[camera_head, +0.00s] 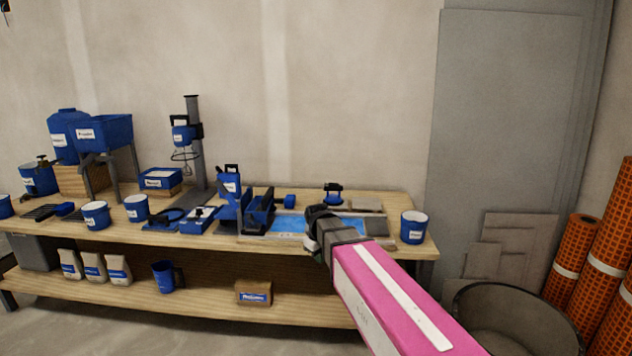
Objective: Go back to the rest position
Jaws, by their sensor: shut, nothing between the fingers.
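My gripper (314,238) is at the end of my pink arm, which reaches in from the lower right. It is in front of the right part of the wooden workbench (405,196), near the front edge of the top. Its fingers are small and dark in this view, and they are shut with nothing between them. Behind it a blue mat (290,224) lies on the bench top, partly hidden by my gripper and arm.
A blue bucket (413,227) stands at the bench's right end, close to my arm. A large dark tub (515,318) is right of my arm. Orange rolls (605,240) stand at the far right. Blue tools and buckets crowd the bench's left. Air above the bench's right end is free.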

